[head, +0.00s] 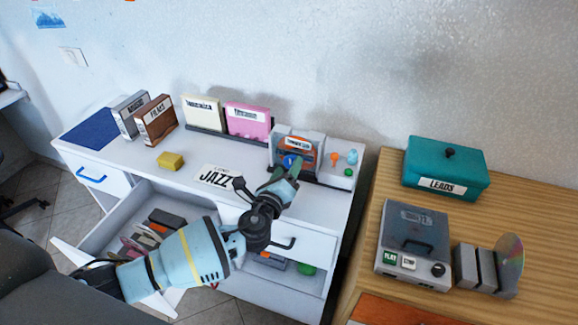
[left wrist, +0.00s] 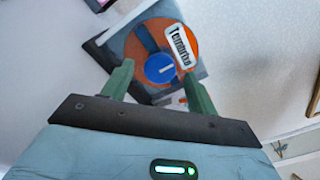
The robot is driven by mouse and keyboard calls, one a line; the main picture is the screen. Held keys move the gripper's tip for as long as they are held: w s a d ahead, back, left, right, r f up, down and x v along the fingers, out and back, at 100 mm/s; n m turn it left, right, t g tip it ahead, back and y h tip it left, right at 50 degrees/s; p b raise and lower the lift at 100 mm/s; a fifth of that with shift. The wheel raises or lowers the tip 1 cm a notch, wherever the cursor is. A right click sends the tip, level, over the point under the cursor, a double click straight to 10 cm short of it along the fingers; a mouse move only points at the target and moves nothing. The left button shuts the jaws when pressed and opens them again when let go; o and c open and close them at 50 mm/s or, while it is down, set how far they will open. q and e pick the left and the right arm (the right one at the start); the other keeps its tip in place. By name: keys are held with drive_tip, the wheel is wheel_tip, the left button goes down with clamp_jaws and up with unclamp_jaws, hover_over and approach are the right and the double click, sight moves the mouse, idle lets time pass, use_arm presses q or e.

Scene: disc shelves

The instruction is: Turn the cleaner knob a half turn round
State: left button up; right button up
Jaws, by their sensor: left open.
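The cleaner (head: 313,140) is a grey device with an orange round face at the back right of the white desk. It also shows in the left wrist view (left wrist: 195,45). Its blue knob (left wrist: 160,68) has a short white mark, lying nearly level in that view; in the head view the knob (head: 289,161) is partly hidden by my fingers. My left gripper (head: 291,169) is open, with its green fingers (left wrist: 157,75) towards either side of the knob. I cannot tell whether they touch it. My right gripper is not in view.
A grey machine (head: 412,238), a teal box (head: 446,166) and a disc rack (head: 478,270) stand on the wooden table at right. On the desk are several upright cases, a yellow block (head: 171,161) and a JAZZ card (head: 216,178). An open drawer (head: 118,226) lies beneath my left arm.

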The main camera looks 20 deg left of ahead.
use_arm(q)
drive_tip(key=shift+w, duration=0.95)
drive_tip(key=c, duration=1)
